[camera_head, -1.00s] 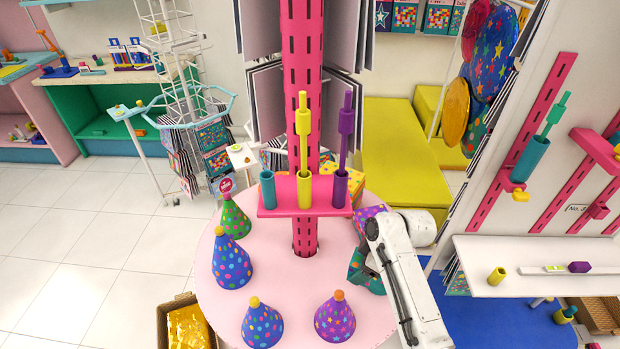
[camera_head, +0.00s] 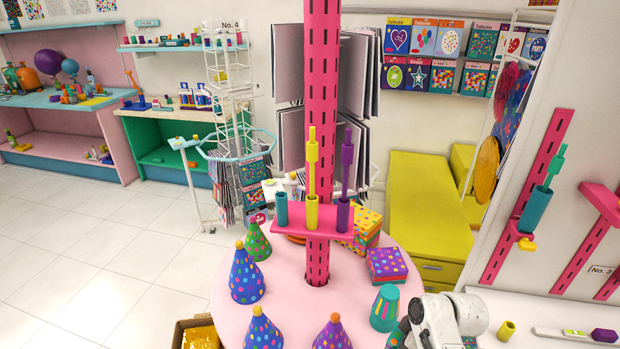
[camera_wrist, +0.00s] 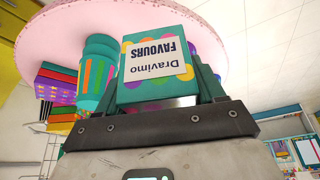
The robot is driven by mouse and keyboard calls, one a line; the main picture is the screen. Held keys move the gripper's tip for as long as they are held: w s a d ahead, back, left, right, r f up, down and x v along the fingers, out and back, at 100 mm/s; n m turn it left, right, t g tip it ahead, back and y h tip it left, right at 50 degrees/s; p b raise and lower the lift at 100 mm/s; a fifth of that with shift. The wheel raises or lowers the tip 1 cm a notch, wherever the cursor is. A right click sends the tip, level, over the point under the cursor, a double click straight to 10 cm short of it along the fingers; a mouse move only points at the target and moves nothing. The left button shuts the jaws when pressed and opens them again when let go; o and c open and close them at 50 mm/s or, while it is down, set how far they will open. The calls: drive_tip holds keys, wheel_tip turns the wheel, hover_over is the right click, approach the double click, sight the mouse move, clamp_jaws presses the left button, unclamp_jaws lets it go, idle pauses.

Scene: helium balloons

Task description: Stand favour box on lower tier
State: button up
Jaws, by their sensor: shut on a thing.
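My gripper (camera_wrist: 165,108) is shut on the favour box (camera_wrist: 160,65), a teal box with coloured dots and a white "Dravimo FAVOURS" label, in the wrist view. The label reads upside down there. In the head view my gripper is at the bottom edge, by the near right rim of a round pink tier (camera_head: 290,290), and the box cannot be made out clearly. The wrist view shows the pink tier (camera_wrist: 120,18) behind the box; I cannot tell whether they touch. A small pink shelf (camera_head: 300,217) sits higher on the slotted pink column (camera_head: 322,120).
On the tier stand several party hats (camera_head: 246,278), a striped teal cup (camera_head: 384,307) near my gripper, a purple dotted box stack (camera_head: 387,265) and a yellow dotted box (camera_head: 362,230). A carton (camera_head: 180,333) is at lower left. The tier's front middle has some bare room.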

drive_tip(key=shift+s+a+f+m, duration=0.15)
drive_tip(key=shift+f+m, duration=0.15)
drive_tip(key=shift+f, duration=0.25)
drive_tip(key=shift+s+f, duration=0.15)
drive_tip(key=shift+s, duration=0.2)
drive_tip(key=s+f+m+t+h+b, duration=0.1)
drive_tip(key=s+f+m+b, duration=0.1)
drive_tip(key=s+m, duration=0.3)
drive_tip(key=s+a+f+m+h+b, duration=0.1)
drive_tip(key=s+m+h+b, duration=0.1)
drive_tip(key=s+m, duration=0.3)
drive_tip(key=shift+s+a+f+t+h+b, duration=0.2)
drive_tip(key=shift+s+f+t+h+b, duration=0.1)
drive_tip(key=shift+s+f+t+b, duration=0.25)
drive_tip(key=shift+s+r, duration=0.1)
drive_tip(key=shift+r, duration=0.05)
